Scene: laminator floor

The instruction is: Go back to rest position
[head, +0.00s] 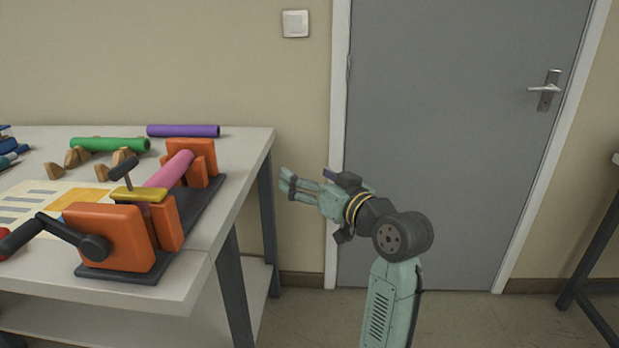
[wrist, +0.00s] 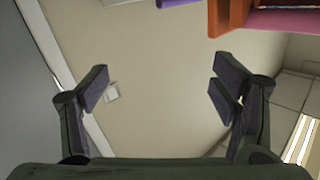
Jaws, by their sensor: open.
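My gripper (head: 286,184) is in the air just right of the workbench's right edge, in front of the wall and door. Its fingers point left toward the bench. In the wrist view my gripper (wrist: 160,88) shows its dark fingers spread wide with nothing between them, only wall behind. The laminator (head: 112,235), with orange end blocks, a pink roller (head: 169,170) and a black crank, stands on the bench left of my gripper, apart from it. Part of an orange block (wrist: 226,15) and the pink roller (wrist: 284,20) show at the wrist view's top right.
The workbench (head: 215,232) also holds a green roll (head: 110,145), a purple roll (head: 183,131), wooden pieces and a printed sheet. A grey door (head: 450,120) is behind my arm. A dark table leg (head: 590,250) stands at far right. The floor between is clear.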

